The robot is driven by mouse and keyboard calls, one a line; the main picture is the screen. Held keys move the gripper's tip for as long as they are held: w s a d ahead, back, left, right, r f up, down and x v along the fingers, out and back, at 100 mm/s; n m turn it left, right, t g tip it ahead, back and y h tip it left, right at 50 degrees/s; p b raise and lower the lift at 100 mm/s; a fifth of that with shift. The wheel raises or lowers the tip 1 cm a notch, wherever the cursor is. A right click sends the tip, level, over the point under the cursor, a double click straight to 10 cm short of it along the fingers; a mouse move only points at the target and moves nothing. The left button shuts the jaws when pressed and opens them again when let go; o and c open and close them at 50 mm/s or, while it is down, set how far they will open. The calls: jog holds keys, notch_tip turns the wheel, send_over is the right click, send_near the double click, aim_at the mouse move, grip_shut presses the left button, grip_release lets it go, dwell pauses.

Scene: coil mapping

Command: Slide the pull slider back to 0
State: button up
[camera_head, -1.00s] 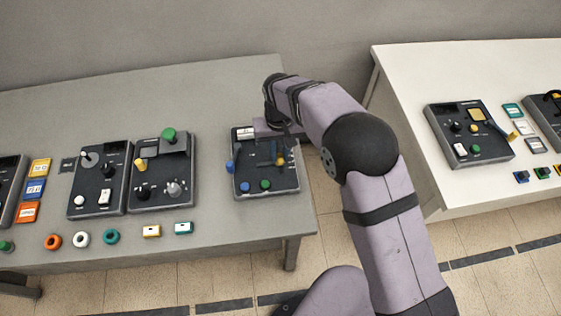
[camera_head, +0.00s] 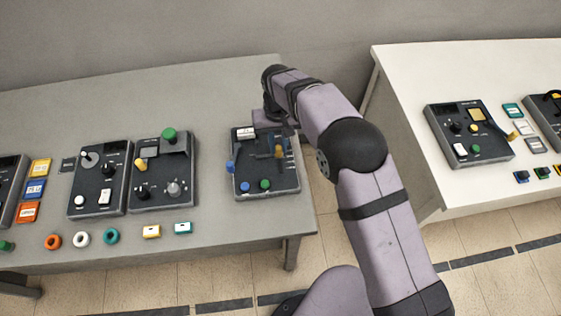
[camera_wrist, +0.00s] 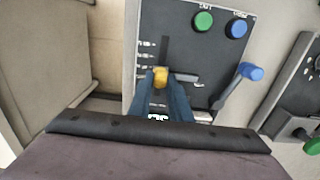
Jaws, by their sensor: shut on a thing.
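The pull slider has a yellow knob (camera_head: 278,152) on the right side of a dark control panel (camera_head: 282,185) on the grey table. In the wrist view the yellow knob (camera_wrist: 161,77) sits between the two blue fingers of my gripper (camera_wrist: 161,84), which is shut on it. A dark slot (camera_wrist: 165,50) runs from the knob toward the top of that picture, with small white scale marks along its left side, too small to read. In the head view my gripper (camera_head: 273,145) is partly hidden by my wrist.
The same panel carries a blue lever (camera_wrist: 250,72), a green button (camera_wrist: 204,20) and a blue button (camera_wrist: 238,28). Other panels stand left on the table (camera_head: 215,100). The white table (camera_head: 405,70) is at right, across a gap. Bare table lies left of the panel.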

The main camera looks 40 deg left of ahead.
aim_at(277, 135)
jog(key=shift+w+a, duration=0.95)
jog(key=shift+a, duration=0.05)
jog(key=shift+w+a, duration=0.15)
jog(key=shift+w, duration=0.05)
dwell(0.7)
jog(key=o, duration=0.8)
jog(key=shift+r, duration=0.1)
notch_tip(277, 135, up, 7)
jog(key=p, duration=0.4)
jog(key=shift+p, duration=0.4)
